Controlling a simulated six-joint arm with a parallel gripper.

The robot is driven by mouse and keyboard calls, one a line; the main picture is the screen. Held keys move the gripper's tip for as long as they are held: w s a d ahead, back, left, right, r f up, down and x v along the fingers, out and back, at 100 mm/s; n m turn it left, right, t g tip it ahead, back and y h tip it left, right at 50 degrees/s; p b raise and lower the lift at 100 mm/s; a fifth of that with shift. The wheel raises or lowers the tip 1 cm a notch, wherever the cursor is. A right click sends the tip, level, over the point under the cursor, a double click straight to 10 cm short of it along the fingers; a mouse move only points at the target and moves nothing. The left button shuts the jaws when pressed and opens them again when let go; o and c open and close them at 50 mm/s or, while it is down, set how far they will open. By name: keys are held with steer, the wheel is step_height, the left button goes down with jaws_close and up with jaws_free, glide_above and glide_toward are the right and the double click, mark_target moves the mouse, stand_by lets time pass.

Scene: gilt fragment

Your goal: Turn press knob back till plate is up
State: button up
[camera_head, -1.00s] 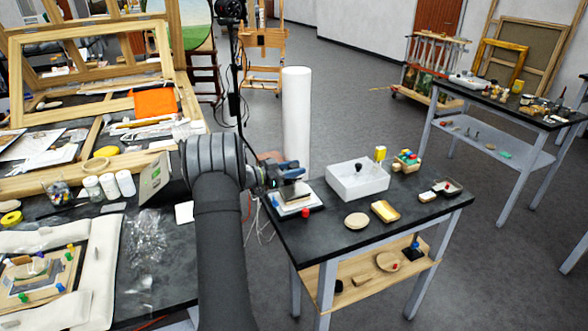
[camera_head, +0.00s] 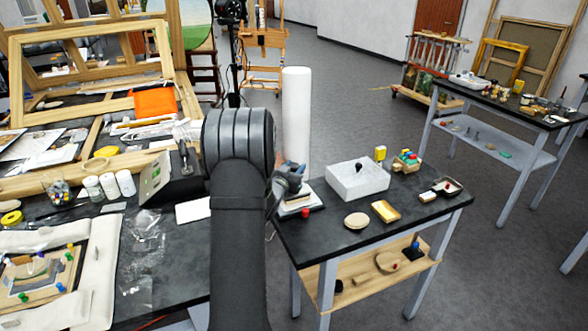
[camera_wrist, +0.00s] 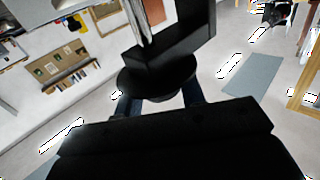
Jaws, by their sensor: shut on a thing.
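The small press (camera_head: 299,204) stands at the left end of the black side table, with a pale stack on a white base. My gripper (camera_head: 290,178) is just above it, partly hidden by my own arm. In the wrist view, my gripper (camera_wrist: 158,98) has its dark blue fingers on either side of a round black knob (camera_wrist: 157,78) and is shut on it. A black beam (camera_wrist: 178,42) and a silver rod (camera_wrist: 138,22) show beyond the knob. The height of the plate cannot be made out.
A red knob-like piece (camera_head: 305,213) is at the press's front. A tall white cylinder (camera_head: 296,115) stands behind. A cluttered bench is at left.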

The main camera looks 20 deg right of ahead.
steer(key=shift+n+t+y, duration=0.4)
steer(key=shift+t+y, duration=0.1)
steer(key=o, duration=1)
steer(key=shift+c, duration=0.2)
steer(key=shift+s+a, duration=0.1)
steer(key=v, duration=1.7)
steer(key=shift+a, duration=0.15)
